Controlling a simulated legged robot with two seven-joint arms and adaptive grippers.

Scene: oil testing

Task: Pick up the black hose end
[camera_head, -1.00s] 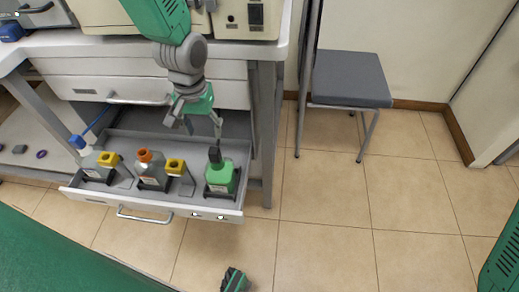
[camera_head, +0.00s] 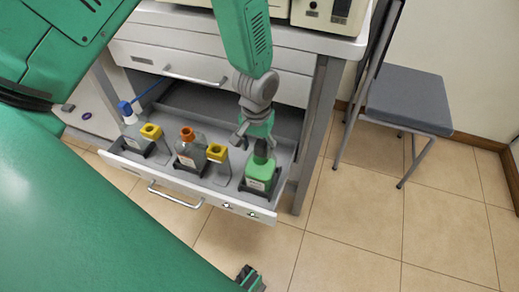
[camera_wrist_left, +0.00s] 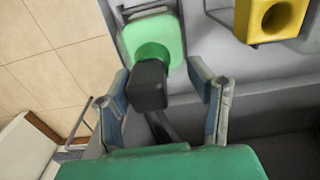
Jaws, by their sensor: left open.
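A green bottle (camera_head: 262,174) stands in a dark holder at the right end of the open drawer (camera_head: 160,178). The black piece (camera_head: 260,149) on its top looks like the black hose end. In the left wrist view, the black end (camera_wrist_left: 149,86) rises from the green bottle (camera_wrist_left: 152,38). My left gripper (camera_head: 254,136) is open around the black end. Its fingers (camera_wrist_left: 166,90) are on both sides of it, with gaps visible. What looks like my right gripper (camera_head: 250,279) shows only partly at the bottom edge; its opening is unclear.
Another yellow cap (camera_head: 151,131) and a blue-capped bottle (camera_head: 126,110) are farther left. A grey chair (camera_head: 405,98) is at the right; the tiled floor (camera_head: 350,235) is clear.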

